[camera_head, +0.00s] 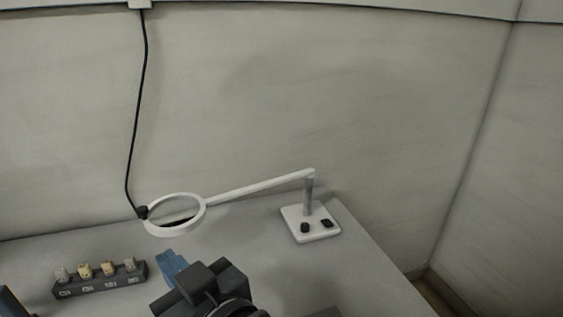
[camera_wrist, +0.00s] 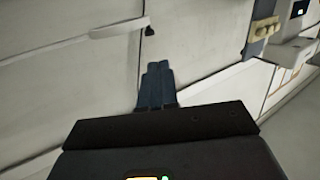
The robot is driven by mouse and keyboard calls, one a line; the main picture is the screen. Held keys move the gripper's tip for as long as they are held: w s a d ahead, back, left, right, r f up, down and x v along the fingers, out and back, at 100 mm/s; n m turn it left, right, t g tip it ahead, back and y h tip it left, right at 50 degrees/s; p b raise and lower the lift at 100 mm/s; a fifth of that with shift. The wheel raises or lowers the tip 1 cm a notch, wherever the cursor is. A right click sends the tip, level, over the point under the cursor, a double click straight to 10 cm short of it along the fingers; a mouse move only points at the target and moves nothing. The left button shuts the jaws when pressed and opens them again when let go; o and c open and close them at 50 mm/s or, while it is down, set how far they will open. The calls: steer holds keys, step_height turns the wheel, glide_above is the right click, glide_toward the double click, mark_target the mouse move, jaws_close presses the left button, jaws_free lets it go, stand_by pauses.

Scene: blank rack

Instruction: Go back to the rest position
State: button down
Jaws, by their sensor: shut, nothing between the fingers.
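My gripper (camera_head: 172,266) is in the lower middle of the head view, over the grey table. Its blue fingers are shut together with nothing between them. In the wrist view the closed fingers (camera_wrist: 156,82) point away from the dark gripper body. A dark rack (camera_head: 100,288) lies on the table to the left of my gripper, with several small pale and yellowish blanks (camera_head: 84,270) standing in a row in it. My gripper is apart from the rack.
A white ring lamp (camera_head: 260,187) reaches over the table behind my gripper, its base (camera_head: 311,226) to the right. A black cable (camera_head: 133,130) hangs down the wall to near the ring. Table (camera_head: 365,275) is clear right of the lamp base.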

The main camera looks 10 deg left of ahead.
steer(key=s+d+f+m+t+h, duration=0.2)
steer(key=d+f, duration=0.2)
steer(key=d, duration=0.4)
steer(key=s+d+f+m+t+h, duration=0.1)
steer(key=s+d+f+m+h, duration=0.1)
steer(key=d+f, duration=0.3)
steer(key=s+d+f+m+t+h, duration=0.2)
steer(key=d+f+m+h, duration=0.1)
steer(key=d, duration=0.9)
steer(key=shift+s+f+m+t, duration=0.3)
steer(key=shift+s+f+m, duration=0.1)
steer(key=shift+f+m, duration=0.25)
steer(key=s+d+r+m+h, duration=0.1)
steer(key=s+d+m+h, duration=0.1)
steer(key=s+d, duration=0.7)
steer(key=s+d+r+m+h, duration=0.1)
steer(key=s+d+r+h, duration=0.1)
steer(key=s+d+h, duration=0.3)
steer(key=s+d, duration=0.3)
steer(key=s, duration=0.3)
steer(key=shift+s+d+r+m+t+h, duration=0.2)
steer(key=shift+d+r+m+t+h, duration=0.1)
steer(key=shift+d+m+t, duration=0.1)
